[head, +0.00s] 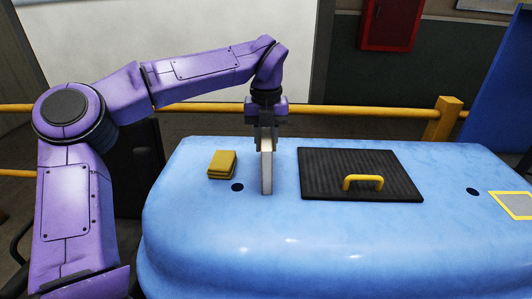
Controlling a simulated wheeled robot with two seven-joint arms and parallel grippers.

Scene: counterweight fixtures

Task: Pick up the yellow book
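A slim upright book-like block (267,178) stands on end on the blue table, left of the black mat. Its narrow side faces me and looks pale cream with greyish edges; its cover colour is hard to see. My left gripper (266,146) points straight down at its top, with its fingers at the block's upper end. I cannot tell whether they press on it. A small yellow stack-like object (222,164) lies flat to the left of the block, apart from the gripper. My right gripper is not in view.
The blue table (330,245) has clear room in front. A black ribbed mat or plate (320,180) with a yellow handle (363,182) lies right of the block. A yellow rail (380,112) runs behind. Dark round holes (237,187) and a yellow-edged square (514,205) mark the table.

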